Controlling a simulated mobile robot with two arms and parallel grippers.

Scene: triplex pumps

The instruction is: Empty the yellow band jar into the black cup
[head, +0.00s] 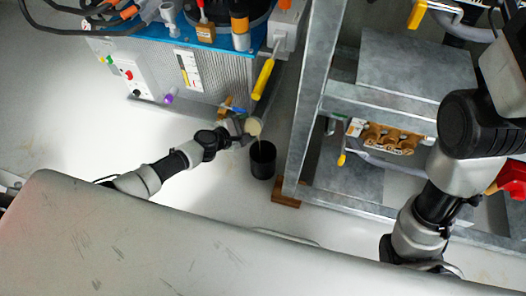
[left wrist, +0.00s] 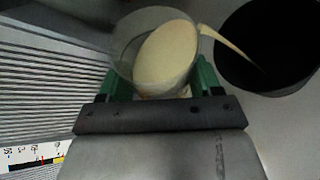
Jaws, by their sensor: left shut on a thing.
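My left gripper (head: 246,132) is shut on a clear jar (head: 254,126) holding a cream-coloured content. In the left wrist view the green fingertips of the left gripper (left wrist: 160,88) grip the jar (left wrist: 126,38) from both sides. The jar is tilted, and a cream stream (left wrist: 232,45) runs from its rim to the right into the black cup (left wrist: 262,35). In the head view the black cup (head: 263,160) stands upright just below and right of the jar. No yellow band can be made out on the jar.
A ribbed machine with a blue top (head: 222,45) stands behind and left of the left gripper. A grey metal frame (head: 302,110) rises close to the cup's right, with a brown foot block (head: 286,192). The pale floor left of the arm is clear.

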